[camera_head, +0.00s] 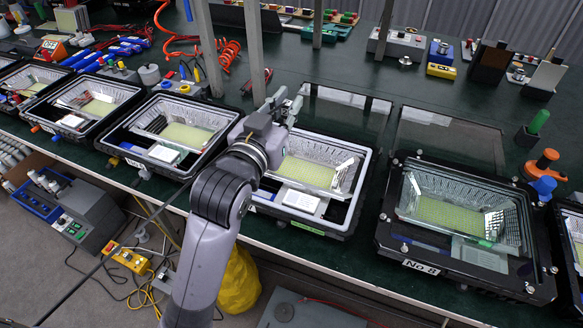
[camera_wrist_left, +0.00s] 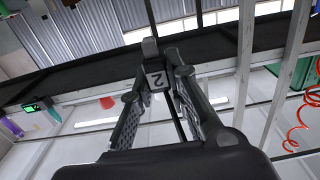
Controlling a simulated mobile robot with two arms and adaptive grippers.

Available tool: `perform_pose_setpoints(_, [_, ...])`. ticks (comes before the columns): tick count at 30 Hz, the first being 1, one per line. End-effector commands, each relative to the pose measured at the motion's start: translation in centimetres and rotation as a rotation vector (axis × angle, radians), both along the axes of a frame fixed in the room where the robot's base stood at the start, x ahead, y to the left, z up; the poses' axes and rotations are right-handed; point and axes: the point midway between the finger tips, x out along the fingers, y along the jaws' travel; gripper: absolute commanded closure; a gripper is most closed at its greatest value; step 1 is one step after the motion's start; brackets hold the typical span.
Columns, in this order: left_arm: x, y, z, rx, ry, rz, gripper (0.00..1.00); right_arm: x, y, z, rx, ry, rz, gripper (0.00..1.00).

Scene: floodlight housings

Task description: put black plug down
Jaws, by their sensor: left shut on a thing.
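My left gripper (camera_head: 283,108) is over the back left corner of a floodlight housing (camera_head: 346,228) in the middle of the bench. In the left wrist view, its two fingers (camera_wrist_left: 160,78) are closed on a small dark block with a pale face marked 2, which I take for the black plug (camera_wrist_left: 152,48). The plug is held off the bench, as far as I can tell. In the head view the fingers mostly hide it. My right gripper is not in view.
Upright posts (camera_head: 255,50) rise close behind my gripper. An orange clamp (camera_head: 543,163) and a green-handled tool (camera_head: 538,122) are at the right.

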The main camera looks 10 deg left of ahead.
Motion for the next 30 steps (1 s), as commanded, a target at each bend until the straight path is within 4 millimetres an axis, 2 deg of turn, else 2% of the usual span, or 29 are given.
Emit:
perform_pose_setpoints(1, [0.0, 0.0, -2.1, 0.003, 0.01, 0.001, 1.0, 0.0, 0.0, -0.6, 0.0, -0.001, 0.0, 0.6])
perform_pose_setpoints(3, [0.0, 0.0, -4.1, 0.004, 0.009, 0.001, 1.0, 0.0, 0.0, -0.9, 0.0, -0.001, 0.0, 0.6])
perform_pose_setpoints(9, [-0.1, 0.0, -9.2, 0.001, 0.007, 0.0, 1.0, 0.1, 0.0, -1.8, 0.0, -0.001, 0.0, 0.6])
perform_pose_setpoints(12, [-0.1, 0.0, -11.2, 0.002, 0.004, 0.0, 1.0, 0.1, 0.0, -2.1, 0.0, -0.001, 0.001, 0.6])
perform_pose_setpoints(19, [0.0, 0.0, -13.2, 0.001, 0.001, 0.0, 1.0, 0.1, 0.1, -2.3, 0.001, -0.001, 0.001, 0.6])
perform_pose_setpoints(27, [-0.1, 0.0, -16.9, 0.0, 0.002, 0.001, 1.0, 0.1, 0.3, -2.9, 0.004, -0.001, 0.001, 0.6])
perform_pose_setpoints(30, [-0.1, 0.0, -17.1, 0.0, -0.001, 0.0, 1.0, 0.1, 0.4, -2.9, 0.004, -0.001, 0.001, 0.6])
